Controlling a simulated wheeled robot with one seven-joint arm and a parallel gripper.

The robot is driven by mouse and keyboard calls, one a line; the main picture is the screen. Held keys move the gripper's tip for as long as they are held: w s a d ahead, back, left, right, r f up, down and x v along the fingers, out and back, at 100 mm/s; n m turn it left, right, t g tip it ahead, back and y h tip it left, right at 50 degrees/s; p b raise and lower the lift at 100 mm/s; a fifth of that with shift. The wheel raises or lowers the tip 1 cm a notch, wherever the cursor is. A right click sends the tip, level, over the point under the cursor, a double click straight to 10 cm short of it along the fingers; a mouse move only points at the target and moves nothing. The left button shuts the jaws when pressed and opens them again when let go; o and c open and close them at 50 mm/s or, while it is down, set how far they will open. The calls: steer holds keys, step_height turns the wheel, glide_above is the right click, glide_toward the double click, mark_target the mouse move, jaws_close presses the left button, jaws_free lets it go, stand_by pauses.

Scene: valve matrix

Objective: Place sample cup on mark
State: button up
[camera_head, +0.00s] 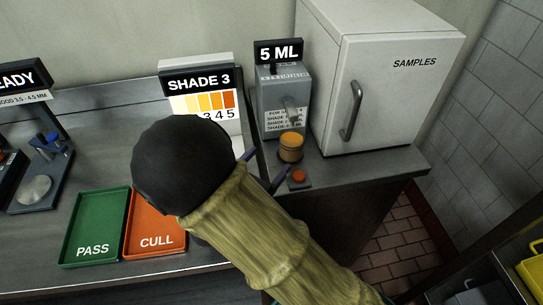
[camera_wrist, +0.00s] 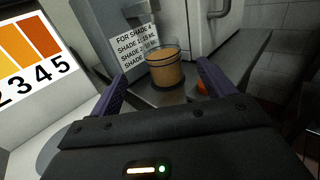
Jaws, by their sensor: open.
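The sample cup (camera_head: 291,147), clear with amber-orange contents, stands upright in front of the grey 5 ML dispenser (camera_head: 270,92). In the wrist view the cup (camera_wrist: 164,72) shows upright beyond my fingertips, with a dark round patch at its base. My gripper (camera_head: 264,170) is open, its two purple fingers apart and pointing toward the cup; they look short of it, and contact is not visible. In the wrist view my gripper (camera_wrist: 161,76) has nothing between its fingers. I cannot tell which spot is the mark; my arm hides part of the counter.
An orange button (camera_head: 298,177) sits just right of my gripper. The SHADE 3 chart (camera_head: 205,100) stands left, the white SAMPLES cabinet (camera_head: 385,80) right. Green PASS (camera_head: 92,225) and orange CULL (camera_head: 155,235) trays lie left. The counter's right edge is near.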

stand_by(0.7)
steer(key=s+d+f+m+g+h, duration=0.25)
steer(key=d+m+g, duration=0.6)
steer(key=d, duration=0.55)
steer(key=s+d+f+m+g+y, duration=0.3)
steer(key=s+d+m+g+y, duration=0.4)
steer(key=m, duration=0.5)
steer(key=r+m+y, duration=0.1)
steer(key=m, duration=0.2)
steer(key=w+r+m+t+y, duration=0.1)
steer(key=m+y, duration=0.1)
steer(key=m, duration=0.1)
steer(key=r+m+t+y, duration=0.1)
steer(key=m, duration=0.2)
steer(key=shift+w+r+m, duration=0.15)
steer(key=shift+r+m, duration=0.2)
